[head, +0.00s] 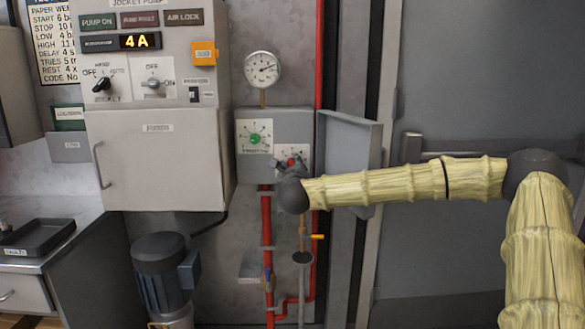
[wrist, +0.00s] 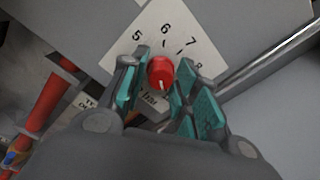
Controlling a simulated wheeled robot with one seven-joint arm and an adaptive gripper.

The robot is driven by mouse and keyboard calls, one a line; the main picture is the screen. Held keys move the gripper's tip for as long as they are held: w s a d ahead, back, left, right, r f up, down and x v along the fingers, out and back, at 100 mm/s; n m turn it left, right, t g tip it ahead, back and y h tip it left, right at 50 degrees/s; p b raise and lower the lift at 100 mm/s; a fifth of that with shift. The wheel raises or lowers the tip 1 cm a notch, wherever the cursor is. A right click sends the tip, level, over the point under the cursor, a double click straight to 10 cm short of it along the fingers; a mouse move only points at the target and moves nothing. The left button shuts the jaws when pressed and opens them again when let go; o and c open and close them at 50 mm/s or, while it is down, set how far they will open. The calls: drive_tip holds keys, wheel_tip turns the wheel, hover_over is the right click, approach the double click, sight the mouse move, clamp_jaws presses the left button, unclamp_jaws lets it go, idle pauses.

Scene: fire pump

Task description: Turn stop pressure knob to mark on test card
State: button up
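The red knob (head: 291,162) sits on a white dial plate at the right of a grey pressure box (head: 275,119). In the wrist view the red knob (wrist: 160,72) has a white line on its lower part, and the dial plate (wrist: 178,27) shows 5, 6, 7 and 8. My gripper (wrist: 161,66) has its teal-padded fingers on either side of the knob, with small gaps visible. In the head view my wrist hides part of this dial. A printed card (head: 54,42) at the upper left reads "START 6" and "STOP 10"; its right edge is covered.
A green knob (head: 255,139) sits on the left dial. The box's grey door (head: 345,150) stands open at the right, close to my arm. A gauge (head: 263,69) is above. Red pipes (head: 267,230) run below. A control cabinet (head: 160,160) stands left.

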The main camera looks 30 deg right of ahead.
drive_tip(key=shift+o, duration=1)
drive_tip(key=v, duration=1.2)
drive_tip(key=shift+f, duration=0.1)
